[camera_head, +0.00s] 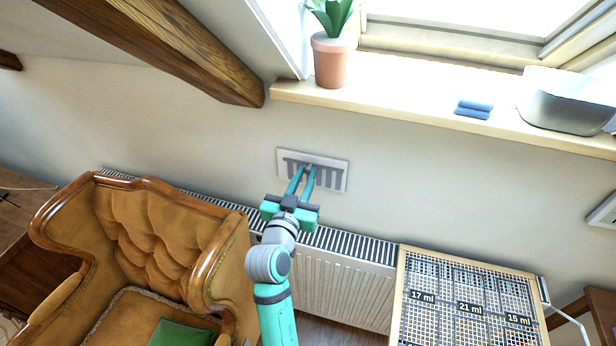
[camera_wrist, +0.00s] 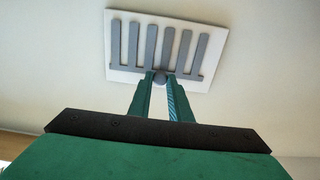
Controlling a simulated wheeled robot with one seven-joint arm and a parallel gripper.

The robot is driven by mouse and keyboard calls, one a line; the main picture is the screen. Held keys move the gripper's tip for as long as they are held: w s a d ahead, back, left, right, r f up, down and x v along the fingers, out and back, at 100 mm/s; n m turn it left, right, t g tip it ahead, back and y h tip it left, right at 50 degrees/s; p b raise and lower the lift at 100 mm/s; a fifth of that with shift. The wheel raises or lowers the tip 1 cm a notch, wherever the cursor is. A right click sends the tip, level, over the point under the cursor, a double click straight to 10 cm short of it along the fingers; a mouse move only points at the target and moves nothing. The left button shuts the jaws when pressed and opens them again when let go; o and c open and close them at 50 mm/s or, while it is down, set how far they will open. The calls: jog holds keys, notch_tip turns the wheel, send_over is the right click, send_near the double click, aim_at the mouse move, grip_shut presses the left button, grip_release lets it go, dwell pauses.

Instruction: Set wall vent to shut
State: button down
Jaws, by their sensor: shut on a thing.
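The wall vent (camera_head: 338,175) is a white rectangular plate with a grey comb-shaped slider, fixed to the wall below the window sill. It also shows in the wrist view (camera_wrist: 205,85), where grey vertical bars stand on a grey strip and white gaps show between the bars. My gripper (camera_head: 309,169) reaches up to the lower middle of the vent. In the wrist view my gripper (camera_wrist: 163,80) has its fingertips shut on a small round grey knob (camera_wrist: 160,77) at the slider's lower edge. The fingers partly hide the vent's lower middle.
A white radiator (camera_head: 335,285) runs along the wall below the vent. A tan tufted armchair (camera_head: 150,235) stands at the left. A perforated board with labels (camera_head: 470,300) is at the right. The sill (camera_head: 400,95) holds a potted plant (camera_head: 331,60), blue cloths (camera_head: 473,109) and a grey bin (camera_head: 565,100).

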jog(key=c, duration=1.6)
grip_release()
jog(key=shift+d, duration=0.15)
jog(key=shift+c, duration=0.2)
jog(key=shift+s, duration=0.1)
jog(key=v, duration=1.1)
